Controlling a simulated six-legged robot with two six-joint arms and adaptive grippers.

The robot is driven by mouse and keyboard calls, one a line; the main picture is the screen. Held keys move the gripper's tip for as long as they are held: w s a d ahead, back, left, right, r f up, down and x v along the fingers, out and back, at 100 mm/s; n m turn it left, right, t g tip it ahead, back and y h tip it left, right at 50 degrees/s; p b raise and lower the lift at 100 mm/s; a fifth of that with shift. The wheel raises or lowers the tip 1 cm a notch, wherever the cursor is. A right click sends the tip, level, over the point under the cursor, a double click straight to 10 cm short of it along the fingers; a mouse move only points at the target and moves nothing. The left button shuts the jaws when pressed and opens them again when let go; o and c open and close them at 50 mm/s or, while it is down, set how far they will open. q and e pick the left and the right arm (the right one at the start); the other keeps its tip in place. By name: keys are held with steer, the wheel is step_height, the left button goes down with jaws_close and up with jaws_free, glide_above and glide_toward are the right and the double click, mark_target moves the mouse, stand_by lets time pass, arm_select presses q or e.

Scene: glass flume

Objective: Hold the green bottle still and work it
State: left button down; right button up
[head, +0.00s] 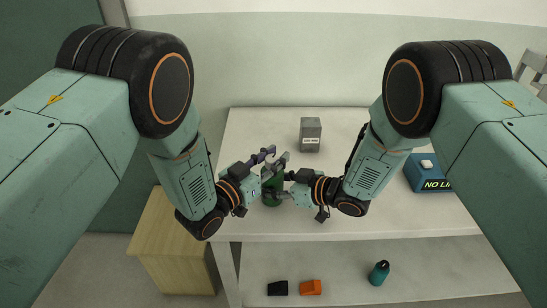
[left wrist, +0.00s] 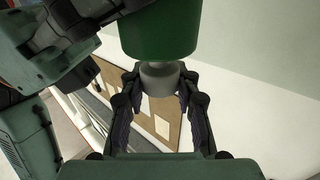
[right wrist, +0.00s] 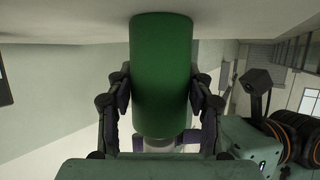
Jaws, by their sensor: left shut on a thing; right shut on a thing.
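The green bottle (head: 272,192) stands upright near the front left of the white table, partly hidden by my grippers. Its green body (right wrist: 161,75) and its grey cap (left wrist: 160,78) show in the wrist views. My left gripper (head: 271,160) is shut on the grey cap, with a finger on each side of it in the left wrist view. My right gripper (head: 281,186) is lower and shut on the green body, with a finger on each side in the right wrist view.
A grey labelled box (head: 311,136) stands further back on the table (head: 250,128). A blue box (head: 424,176) with a white button is at the right. A black piece (head: 277,288), an orange piece (head: 311,287) and a teal bottle (head: 379,273) are on the lower shelf. A wooden cabinet (head: 168,245) stands left.

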arm_select(q)
steer(key=shift+y, duration=0.3)
steer(key=c, duration=1)
jaws_free()
steer(key=shift+n, duration=0.3)
steer(key=shift+o, duration=0.2)
steer(key=v, duration=1.2)
steer(key=shift+f, duration=0.2)
steer(key=shift+s, duration=0.1)
arm_select(e)
steer(key=o, duration=1.4)
steer(key=shift+c, duration=0.2)
steer(key=shift+d, duration=0.1)
steer(key=v, duration=1.2)
